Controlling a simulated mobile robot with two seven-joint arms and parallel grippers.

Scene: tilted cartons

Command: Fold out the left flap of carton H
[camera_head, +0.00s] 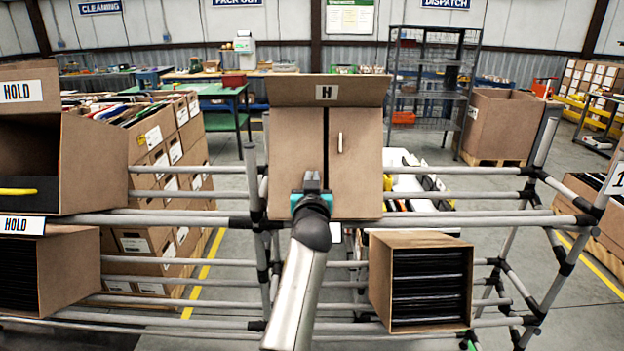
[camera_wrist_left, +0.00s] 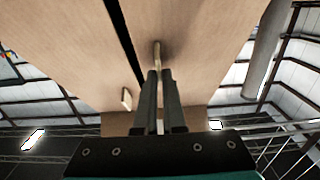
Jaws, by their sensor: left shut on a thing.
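Carton H (camera_head: 297,150) stands tilted on the rack, its top flap (camera_head: 360,92) up with the H label. Its left flap (camera_head: 293,140) and right flap (camera_head: 362,185) lie across the front with a dark gap between them. The right flap bears a pale tab (camera_head: 340,142). My left gripper (camera_head: 312,180) is at the lower part of the left flap, beside the gap. In the left wrist view, its fingers (camera_wrist_left: 164,75) are shut on a pale tab (camera_wrist_left: 156,49) standing off the cardboard; the head view hides this tab. My right gripper is not in view.
The tube rack (camera_head: 440,221) runs across in front of me. A carton of dark items (camera_head: 380,280) sits on the lower level to the right. HOLD cartons (camera_head: 95,165) stand at the left. White and coloured items lie just right of carton H.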

